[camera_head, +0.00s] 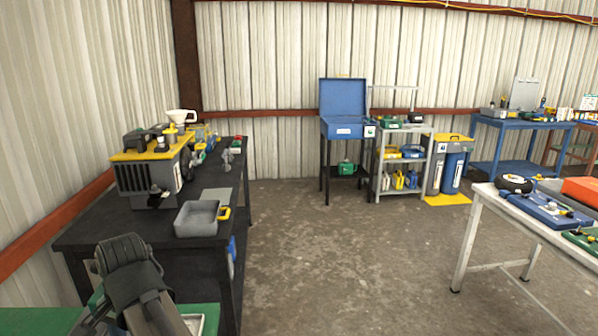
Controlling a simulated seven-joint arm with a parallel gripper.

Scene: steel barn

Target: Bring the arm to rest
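My gripper (124,258) appears to be the dark grey, ribbed end of my arm at the lower left. It shows in front of the near end of a black workbench (95,233). I cannot make out its fingertips or anything held in it. I cannot tell whether it touches the bench.
The black bench carries a grey tray (183,228) and a yellow-topped grey machine (133,182). A blue toolbox (345,131) on a stand and a grey cart (404,175) stand at the back. A white table (481,207) is at right. The middle floor is clear.

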